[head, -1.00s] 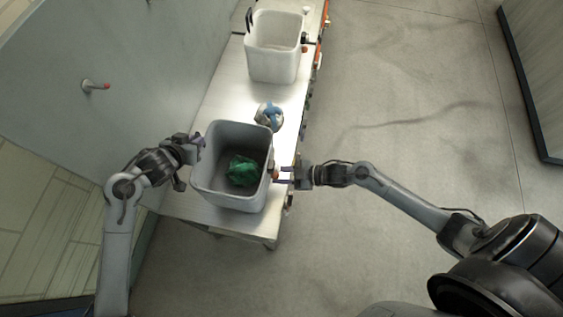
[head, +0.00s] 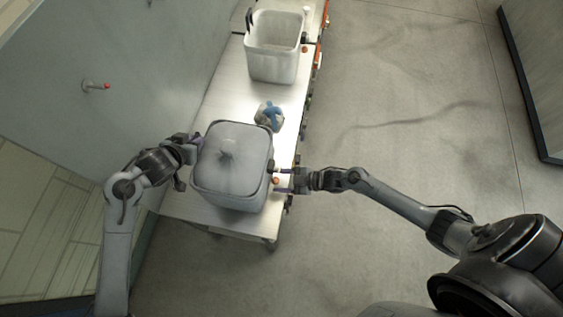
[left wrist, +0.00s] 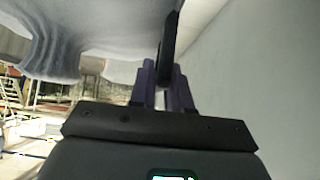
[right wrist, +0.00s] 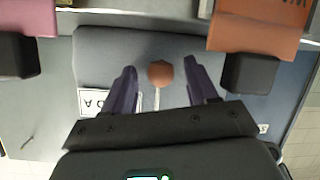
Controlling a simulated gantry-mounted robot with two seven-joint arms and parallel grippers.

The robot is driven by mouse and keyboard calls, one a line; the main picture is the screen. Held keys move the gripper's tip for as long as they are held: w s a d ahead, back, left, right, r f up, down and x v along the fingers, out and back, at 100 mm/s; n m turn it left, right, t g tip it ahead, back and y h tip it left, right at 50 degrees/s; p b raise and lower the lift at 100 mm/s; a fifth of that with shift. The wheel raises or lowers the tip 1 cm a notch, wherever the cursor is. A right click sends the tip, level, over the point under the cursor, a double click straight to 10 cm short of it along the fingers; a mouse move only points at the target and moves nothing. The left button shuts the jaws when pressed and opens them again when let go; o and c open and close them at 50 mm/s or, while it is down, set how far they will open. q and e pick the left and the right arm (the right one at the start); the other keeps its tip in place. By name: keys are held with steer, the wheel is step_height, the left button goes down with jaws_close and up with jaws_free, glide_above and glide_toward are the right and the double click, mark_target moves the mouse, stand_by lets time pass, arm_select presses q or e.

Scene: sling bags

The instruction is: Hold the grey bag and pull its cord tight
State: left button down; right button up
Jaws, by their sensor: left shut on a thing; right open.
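The grey bag (head: 233,178) stands on the metal table, its top drawn together into a puckered knot that covers its inside. My left gripper (head: 198,142) is at the bag's left upper side; in the left wrist view its purple fingers (left wrist: 165,78) are shut on a black strap or handle (left wrist: 169,45) beside the bag. My right gripper (head: 281,181) is open at the bag's right side. In the right wrist view its spread fingers (right wrist: 160,88) stand on either side of an orange-brown ball (right wrist: 160,73) on a thin pale cord (right wrist: 157,98).
A white open bag (head: 274,62) stands farther back on the table (head: 212,97). A small blue and grey item (head: 269,116) lies between the bags.

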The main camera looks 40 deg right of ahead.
steer(key=shift+s, duration=0.1)
steer(key=v, duration=1.2)
arm_select(q)
steer(key=c, duration=1)
jaws_free()
